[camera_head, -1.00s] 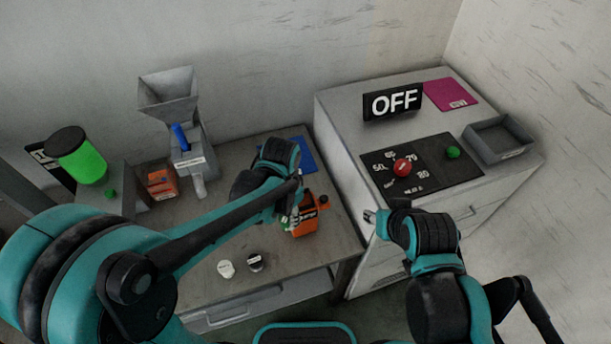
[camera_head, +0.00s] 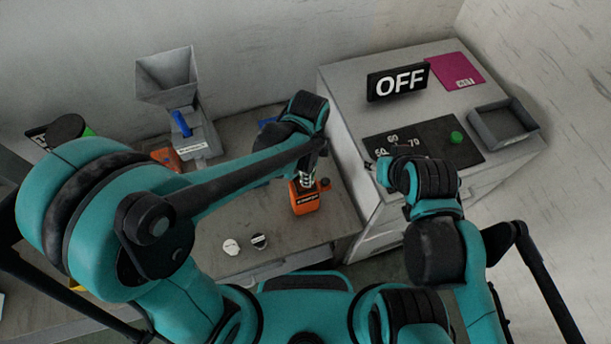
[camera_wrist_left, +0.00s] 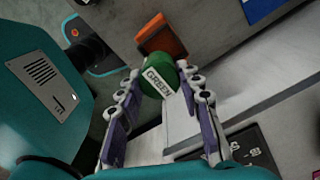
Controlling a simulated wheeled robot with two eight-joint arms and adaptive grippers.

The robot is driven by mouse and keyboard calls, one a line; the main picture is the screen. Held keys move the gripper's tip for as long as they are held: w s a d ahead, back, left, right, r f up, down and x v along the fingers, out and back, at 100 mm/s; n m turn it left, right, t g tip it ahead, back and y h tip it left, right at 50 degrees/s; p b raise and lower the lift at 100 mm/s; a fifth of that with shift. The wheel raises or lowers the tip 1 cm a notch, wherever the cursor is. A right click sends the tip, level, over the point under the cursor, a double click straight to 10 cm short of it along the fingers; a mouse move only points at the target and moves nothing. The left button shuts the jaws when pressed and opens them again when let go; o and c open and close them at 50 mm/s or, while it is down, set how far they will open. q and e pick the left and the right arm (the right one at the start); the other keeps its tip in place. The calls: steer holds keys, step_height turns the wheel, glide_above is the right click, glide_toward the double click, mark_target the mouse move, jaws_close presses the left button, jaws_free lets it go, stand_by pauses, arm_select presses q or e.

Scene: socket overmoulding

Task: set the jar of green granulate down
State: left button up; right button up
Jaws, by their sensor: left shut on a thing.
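The jar with a green lid labelled GREEN (camera_wrist_left: 160,78) is between the fingers of my left gripper (camera_wrist_left: 163,88) in the left wrist view. The gripper is shut on it. In the head view my left gripper (camera_head: 308,172) is over the right part of the grey table (camera_head: 210,210), just behind an orange container (camera_head: 305,198). The arm hides most of the jar there, and I cannot tell whether its base touches the table. My right gripper (camera_head: 374,177) is at the near edge of the cabinet's dial panel. Its jaw state is unclear.
Two small caps, one white (camera_head: 231,247) and one dark (camera_head: 259,242), lie on the front of the table. A hopper machine (camera_head: 170,90) stands at the back. The white cabinet (camera_head: 345,90) with an OFF sign (camera_head: 398,83) and grey tray (camera_head: 503,122) bounds the right side.

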arm_select(q)
steer(key=shift+w+a+f, duration=0.35)
steer(key=shift+w+f, duration=0.1)
steer(key=shift+f, duration=0.05)
steer(key=shift+f+b, duration=0.45)
steer(key=shift+f, duration=1.4)
steer(key=shift+f, duration=0.2)
steer(key=o, duration=1.1)
steer(key=shift+o, duration=0.2)
steer(key=shift+r, duration=0.1)
